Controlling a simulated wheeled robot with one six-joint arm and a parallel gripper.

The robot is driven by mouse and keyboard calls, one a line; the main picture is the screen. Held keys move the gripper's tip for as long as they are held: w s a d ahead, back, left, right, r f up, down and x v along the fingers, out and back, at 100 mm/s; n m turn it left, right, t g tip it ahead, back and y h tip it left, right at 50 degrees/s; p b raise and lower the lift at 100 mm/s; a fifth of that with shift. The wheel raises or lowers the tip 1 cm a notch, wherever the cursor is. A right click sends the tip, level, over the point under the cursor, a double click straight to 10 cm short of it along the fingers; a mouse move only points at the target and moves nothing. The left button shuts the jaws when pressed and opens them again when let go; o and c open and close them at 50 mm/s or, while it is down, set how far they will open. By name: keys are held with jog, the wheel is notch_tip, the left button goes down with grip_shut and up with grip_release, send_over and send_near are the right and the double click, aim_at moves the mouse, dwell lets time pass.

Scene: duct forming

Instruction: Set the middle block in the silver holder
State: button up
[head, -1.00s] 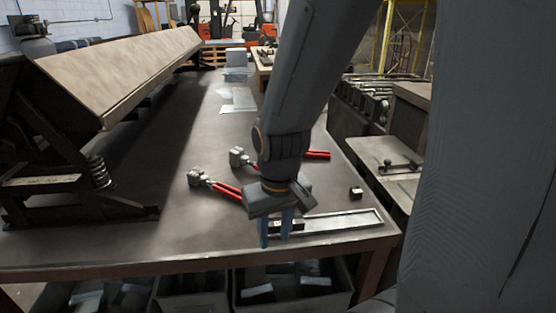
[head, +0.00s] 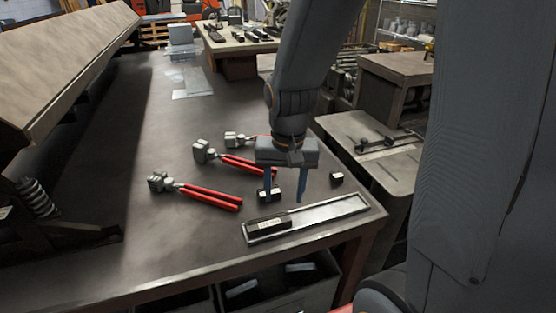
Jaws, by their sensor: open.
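The silver holder (head: 335,210) is a long shallow tray near the table's front right edge. One dark block (head: 268,226) lies in its left end. A second dark block (head: 264,197), apparently the middle one, sits on the table just behind the holder. A third, smaller-looking dark block (head: 336,178) sits farther right, behind the holder's right part. My gripper (head: 285,192) points down behind the holder, open, with its blue fingers apart. The left finger overlaps the second block in view and hides part of it; I cannot tell whether they touch. Nothing is held.
Several red-handled tongs (head: 211,196) lie to the left and behind my gripper. A long sheet-forming bench (head: 60,65) stands along the left. Metal sheets (head: 187,80) lie farther back. A lower side table (head: 372,150) stands at the right.

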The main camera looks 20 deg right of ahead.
jog(key=w+m+g+p, duration=0.1)
jog(key=w+m+p, duration=0.1)
jog(key=w+m, duration=1.1)
jog(key=shift+m, duration=0.3)
notch_tip(320, 180, down, 10)
jog(key=b, duration=0.5)
jog(key=shift+s+r, duration=0.1)
grip_shut()
jog(key=shift+r, duration=0.1)
notch_tip(320, 180, up, 9)
jog(key=p, duration=0.6)
jog(key=shift+p, duration=0.3)
